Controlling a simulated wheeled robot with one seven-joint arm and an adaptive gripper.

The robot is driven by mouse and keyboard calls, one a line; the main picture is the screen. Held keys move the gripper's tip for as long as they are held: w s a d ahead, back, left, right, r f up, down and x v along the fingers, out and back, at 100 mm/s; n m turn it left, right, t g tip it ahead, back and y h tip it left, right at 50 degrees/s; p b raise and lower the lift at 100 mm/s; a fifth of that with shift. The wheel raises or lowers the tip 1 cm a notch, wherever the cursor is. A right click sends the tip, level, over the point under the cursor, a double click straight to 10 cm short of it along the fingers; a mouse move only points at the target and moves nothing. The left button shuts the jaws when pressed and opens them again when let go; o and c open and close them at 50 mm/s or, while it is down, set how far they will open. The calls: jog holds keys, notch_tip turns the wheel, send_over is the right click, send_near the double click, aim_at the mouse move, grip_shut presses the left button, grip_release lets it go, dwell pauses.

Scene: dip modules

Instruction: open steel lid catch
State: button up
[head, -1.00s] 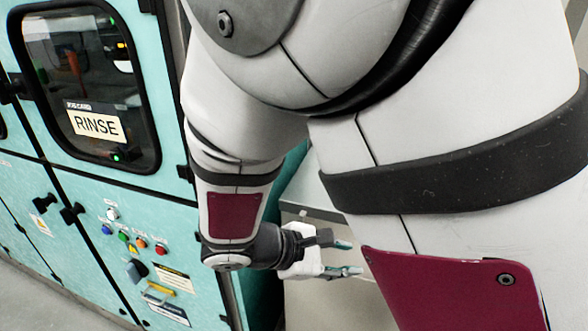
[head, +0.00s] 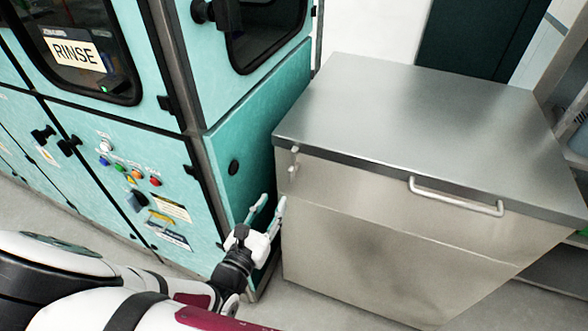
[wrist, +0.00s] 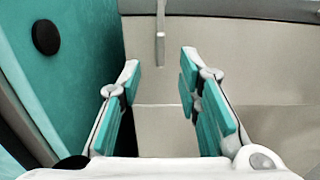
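The steel chest (head: 365,240) stands right of the teal machine, with its flat lid (head: 420,115) down. The lid catch (head: 294,160), a small pale upright lever, sits at the left end of the chest's front, just below the lid edge. In the wrist view the catch (wrist: 160,38) hangs upright at top centre, ahead of the fingers. My gripper (head: 271,206) is open and empty, below and left of the catch and apart from it. In the wrist view both teal-padded fingers of my gripper (wrist: 160,85) are spread, with the chest front between them.
A bar handle (head: 455,198) runs along the lid's front edge. The teal machine (head: 235,150) stands close on the left, with a black round knob (wrist: 46,37) on its side near my gripper. Shelving (head: 570,95) stands at the right. Grey floor lies in front.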

aim_at(290, 174)
jog(key=x, duration=1.2)
jog(key=shift+w+d, duration=0.15)
jog(key=shift+w, duration=0.15)
grip_shut()
